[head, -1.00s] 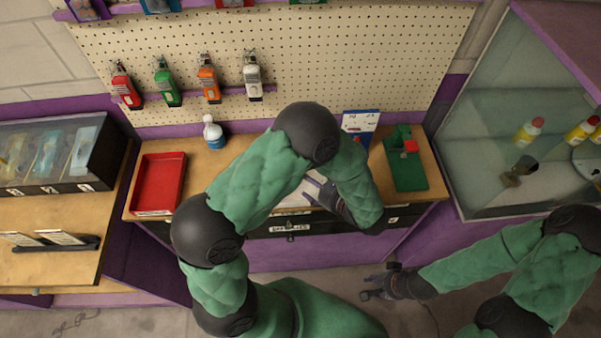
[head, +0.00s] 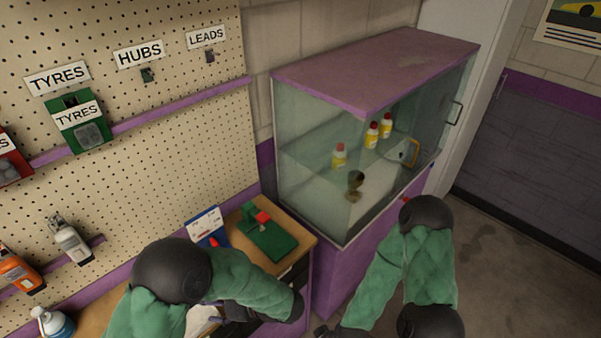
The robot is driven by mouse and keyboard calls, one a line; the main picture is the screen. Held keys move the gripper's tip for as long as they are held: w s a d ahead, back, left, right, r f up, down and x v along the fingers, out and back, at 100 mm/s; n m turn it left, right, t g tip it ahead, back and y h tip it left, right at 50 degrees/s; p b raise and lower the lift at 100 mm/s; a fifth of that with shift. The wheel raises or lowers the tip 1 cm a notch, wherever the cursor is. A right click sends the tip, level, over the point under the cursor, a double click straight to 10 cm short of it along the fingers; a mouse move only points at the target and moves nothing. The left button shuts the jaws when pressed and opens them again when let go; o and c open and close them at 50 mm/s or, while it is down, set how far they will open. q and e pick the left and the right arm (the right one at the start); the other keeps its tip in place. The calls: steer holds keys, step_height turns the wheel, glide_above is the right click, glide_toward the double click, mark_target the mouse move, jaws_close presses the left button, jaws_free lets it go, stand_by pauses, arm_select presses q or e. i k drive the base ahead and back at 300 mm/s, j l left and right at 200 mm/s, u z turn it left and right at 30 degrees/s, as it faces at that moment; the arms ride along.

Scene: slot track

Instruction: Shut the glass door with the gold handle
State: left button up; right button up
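The glass cabinet (head: 320,195) with a purple top stands on a purple base right of the bench. Its gold handle (head: 414,153) shows on the front glass, low and right of centre. A dark handle (head: 457,113) is farther right, near the cabinet's far end. I cannot tell how far the gold-handled door stands open. My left gripper (head: 222,313) is over the bench, left of the cabinet, and partly hidden by my forearm. My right gripper (head: 322,331) is low at the bottom edge, in front of the purple base, well short of the gold handle. Its fingers are too small to read.
Several yellow bottles with red caps (head: 371,135) and a dark object (head: 355,183) are inside the cabinet. A green tool with a red block (head: 266,232) and a blue-white card (head: 207,226) are on the bench. Floor (head: 510,255) right of my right arm is clear.

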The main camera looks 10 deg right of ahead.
mark_target(429, 138)
steer(key=z, duration=1.25)
